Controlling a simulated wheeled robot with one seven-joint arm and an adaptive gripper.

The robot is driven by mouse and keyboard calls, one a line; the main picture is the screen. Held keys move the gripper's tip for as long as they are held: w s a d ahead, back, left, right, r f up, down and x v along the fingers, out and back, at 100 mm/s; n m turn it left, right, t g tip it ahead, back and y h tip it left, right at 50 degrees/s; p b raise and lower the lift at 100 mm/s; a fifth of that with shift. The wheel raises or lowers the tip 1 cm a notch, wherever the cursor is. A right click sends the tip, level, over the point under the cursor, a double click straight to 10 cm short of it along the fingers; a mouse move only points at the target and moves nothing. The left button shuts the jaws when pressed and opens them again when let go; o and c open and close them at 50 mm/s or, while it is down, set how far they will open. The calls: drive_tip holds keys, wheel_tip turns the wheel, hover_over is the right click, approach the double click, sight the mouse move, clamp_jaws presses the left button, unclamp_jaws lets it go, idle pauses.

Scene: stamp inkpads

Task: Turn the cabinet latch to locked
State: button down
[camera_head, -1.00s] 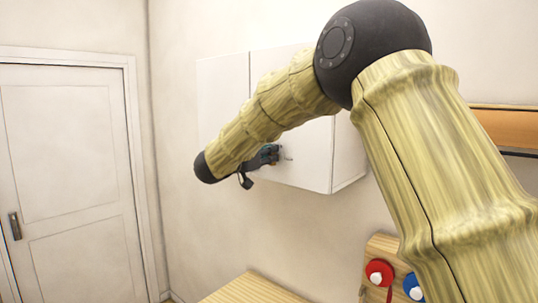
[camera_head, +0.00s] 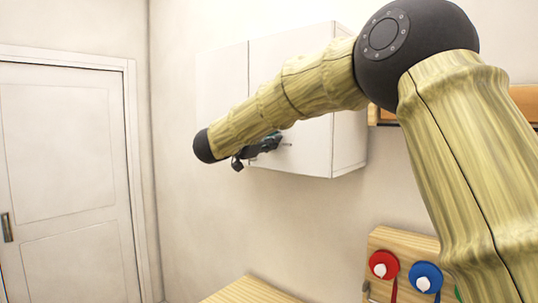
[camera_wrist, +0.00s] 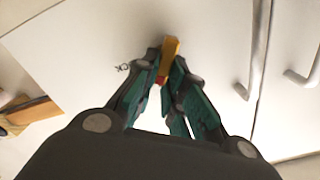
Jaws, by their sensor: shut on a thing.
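The white cabinet (camera_head: 291,60) hangs on the wall, and my forearm covers part of its front. A small orange-yellow latch (camera_wrist: 171,46) with a red part below it shows on the white door in the wrist view. My gripper (camera_wrist: 167,68) is shut on the latch, with its fingertips on either side of it. In the head view my gripper (camera_head: 270,143) is at the cabinet's lower front, and the latch cannot be made out.
A long door handle (camera_wrist: 254,55) stands close right of the fingers, with a second handle (camera_wrist: 303,77) farther right. Below the cabinet, a wooden board (camera_head: 400,240) carries a red round piece (camera_head: 384,264) and a blue one (camera_head: 425,278). A wooden surface (camera_head: 250,291) lies lower down.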

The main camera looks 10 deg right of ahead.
drive_tip(key=m+b, duration=0.2)
drive_tip(key=b, duration=0.1)
drive_tip(key=f+m+b, duration=0.1)
drive_tip(key=m+b, duration=0.1)
drive_tip(key=b, duration=0.1)
drive_tip(key=m+b, duration=0.2)
drive_tip(key=b, duration=0.1)
drive_tip(key=shift+s+d+f+m+b, duration=0.2)
drive_tip(key=shift+s+d+m+b, duration=0.1)
drive_tip(key=shift+m+b, duration=0.1)
drive_tip(key=m+b, duration=0.2)
drive_tip(key=b, duration=0.1)
drive_tip(key=shift+f+m+b, duration=0.1)
drive_tip(key=shift+m+b, duration=0.2)
drive_tip(key=shift+m, duration=0.1)
drive_tip(key=shift+m+b, duration=0.6)
drive_tip(key=shift+b, duration=0.05)
drive_tip(key=shift+m, duration=0.3)
drive_tip(key=c, duration=1.5)
unclamp_jaws()
drive_tip(key=shift+d, duration=0.1)
